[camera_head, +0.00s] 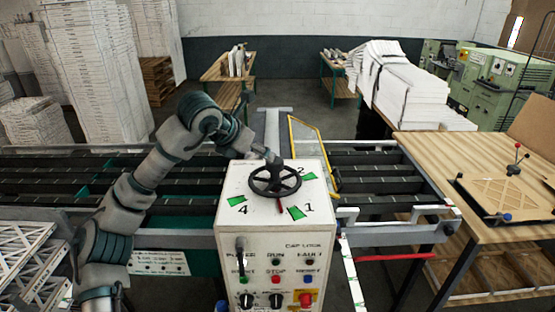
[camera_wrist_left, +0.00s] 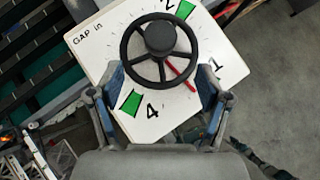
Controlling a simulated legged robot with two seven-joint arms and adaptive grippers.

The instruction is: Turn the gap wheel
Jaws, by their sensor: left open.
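The gap wheel (camera_head: 297,183) is a black spoked handwheel on top of a white control box (camera_head: 235,180). In the left wrist view the wheel (camera_wrist_left: 160,38) shows its rim, spokes and round hub. A red pointer (camera_wrist_left: 181,77) shows under the rim, between the marks 1 and 4. Green patches lie near the numbers, and "GAP in" is printed on the plate. My left gripper (camera_head: 272,160) is over the far side of the wheel. In the left wrist view its open fingers (camera_wrist_left: 162,80) stand on either side of the lower rim; contact cannot be told. My right gripper is out of view.
The box front carries buttons, knobs and a black lever (camera_head: 240,250). A yellow-framed guard (camera_head: 315,155) stands just behind the box at the right. Roller conveyor bars (camera_head: 350,165) run behind it. A wooden table (camera_head: 440,160) is at the right, and stacks of white sheets (camera_head: 95,75) are at the left.

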